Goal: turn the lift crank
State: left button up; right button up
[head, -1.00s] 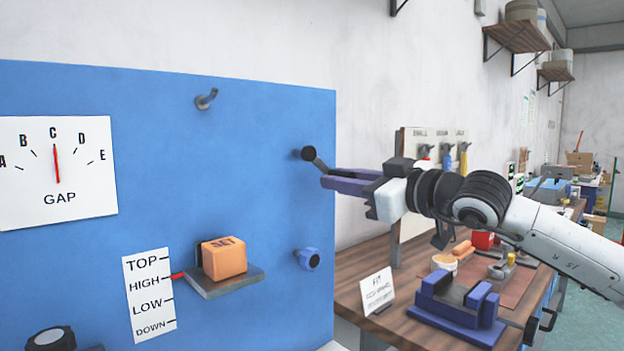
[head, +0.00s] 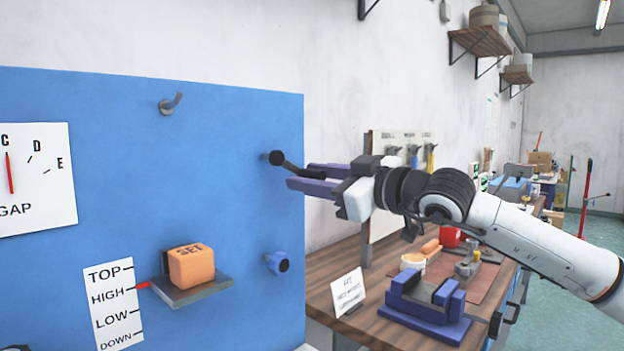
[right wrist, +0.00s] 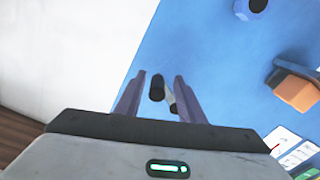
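The lift crank (head: 290,166), a dark arm with a black knob, sticks out from the right side of the blue panel. My right gripper (head: 300,175) is at the crank, its two purple fingers apart. In the right wrist view the crank's black handle (right wrist: 157,88) lies between the open fingers (right wrist: 160,77), with gaps visible on both sides. The lift shelf (head: 195,291) carries an orange block (head: 191,265) marked SET. Its red pointer (head: 143,286) is near HIGH on the white scale (head: 113,304). My left gripper is not seen.
The blue panel (head: 110,210) also bears a grey hook (head: 171,103), a blue knob (head: 279,263) and a GAP dial (head: 35,175). A wooden bench (head: 390,260) with a blue vise (head: 428,304) and a small sign (head: 348,292) stands below my right arm.

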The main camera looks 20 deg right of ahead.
jog(key=shift+f, duration=0.1)
jog(key=shift+s, duration=0.1)
jog(key=b+v, duration=0.1)
jog(key=v, duration=0.9)
jog(key=shift+b, duration=0.3)
